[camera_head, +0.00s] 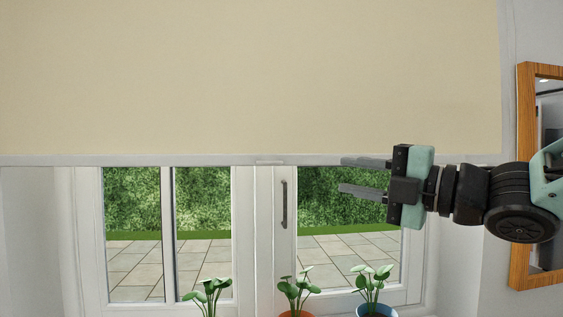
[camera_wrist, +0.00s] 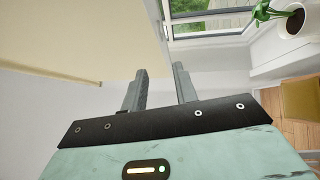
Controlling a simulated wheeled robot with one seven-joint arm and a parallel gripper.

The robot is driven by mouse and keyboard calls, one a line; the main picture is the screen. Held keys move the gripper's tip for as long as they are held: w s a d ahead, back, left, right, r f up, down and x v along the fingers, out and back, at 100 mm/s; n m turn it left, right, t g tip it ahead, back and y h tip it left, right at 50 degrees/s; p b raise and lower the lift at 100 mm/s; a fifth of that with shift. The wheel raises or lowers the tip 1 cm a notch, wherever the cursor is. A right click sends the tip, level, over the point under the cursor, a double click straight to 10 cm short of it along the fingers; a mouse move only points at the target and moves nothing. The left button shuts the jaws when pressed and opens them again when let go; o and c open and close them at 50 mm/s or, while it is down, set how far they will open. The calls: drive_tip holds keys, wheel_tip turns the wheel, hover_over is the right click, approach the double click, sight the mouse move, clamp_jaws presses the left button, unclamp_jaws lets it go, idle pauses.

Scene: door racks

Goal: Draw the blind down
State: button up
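A cream roller blind (camera_head: 250,75) covers the upper part of the window in the head view. Its white bottom bar (camera_head: 130,159) runs across above the middle of the panes, with a small pull tab (camera_head: 269,162) at its centre. My gripper (camera_head: 340,175) is right of the tab, its fingers pointing left near the bar's height. The fingers are apart with nothing between them.
Several potted plants (camera_head: 296,289) stand along the bottom of the window. The window (camera_head: 262,240) has a dark handle (camera_head: 284,204). A wood-framed mirror (camera_head: 524,180) hangs at the right, behind my arm. The space left of my fingers looks clear.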

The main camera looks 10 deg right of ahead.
sight(271, 163)
drive_tip(key=p+x, duration=0.4)
drive_tip(key=x, duration=1)
drive_tip(key=shift+w+a, duration=0.2)
drive_tip(key=shift+w, duration=0.05)
drive_tip(key=shift+w+a, duration=0.4)
clamp_jaws()
